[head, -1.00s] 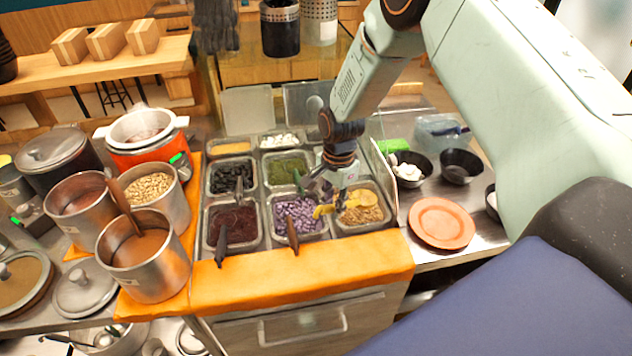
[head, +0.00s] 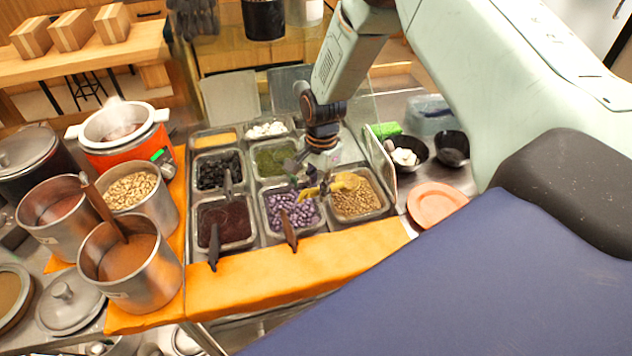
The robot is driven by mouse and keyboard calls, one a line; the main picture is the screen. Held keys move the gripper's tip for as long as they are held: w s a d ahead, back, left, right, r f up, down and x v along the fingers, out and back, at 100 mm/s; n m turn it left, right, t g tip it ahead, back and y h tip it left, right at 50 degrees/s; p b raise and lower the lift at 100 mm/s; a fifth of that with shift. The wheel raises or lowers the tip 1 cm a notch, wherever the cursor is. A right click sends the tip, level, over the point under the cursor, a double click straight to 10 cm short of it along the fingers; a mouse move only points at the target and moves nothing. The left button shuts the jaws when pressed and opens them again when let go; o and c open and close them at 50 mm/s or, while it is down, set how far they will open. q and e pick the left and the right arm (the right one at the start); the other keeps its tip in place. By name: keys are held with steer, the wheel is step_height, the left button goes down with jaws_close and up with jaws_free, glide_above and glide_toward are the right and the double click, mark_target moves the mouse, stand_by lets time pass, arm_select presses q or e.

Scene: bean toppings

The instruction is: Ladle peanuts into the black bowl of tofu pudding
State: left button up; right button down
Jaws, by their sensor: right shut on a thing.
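My right gripper (head: 313,178) is shut on the handle of a yellow ladle (head: 345,182). The ladle's bowl is at the back of the bin of tan peanuts (head: 356,205); I cannot tell whether it touches them or what it holds. A black bowl (head: 422,163) with white tofu pudding (head: 404,156) stands to the right of the bins, apart from the ladle. My left gripper is out of view.
Several metal bins hold other toppings, including purple beans (head: 292,210) and a dark red one (head: 224,222) with dark handles. An empty black bowl (head: 452,150) and an orange plate (head: 437,204) stand right. Steel pots (head: 131,260) stand left. A clear panel rises beside the bins.

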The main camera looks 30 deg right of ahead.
steer(key=f+b, duration=0.3)
steer(key=shift+w+d+f+b, duration=0.2)
steer(key=shift+d+f+b, duration=0.1)
steer(key=shift+f, duration=0.1)
steer(key=shift+h, duration=0.4)
steer(key=f+b, duration=0.1)
steer(key=f, duration=0.1)
steer(key=d+f+b, duration=0.1)
steer(key=f, duration=0.1)
steer(key=shift+w+d, duration=0.2)
steer(key=shift+d+f+h+p, duration=0.3)
steer(key=shift+d+p, duration=0.25)
steer(key=shift+d, duration=0.1)
steer(key=shift+w+d+f, duration=0.1)
steer(key=shift+d, duration=0.05)
steer(key=shift+f, duration=0.1)
steer(key=shift+w, duration=0.1)
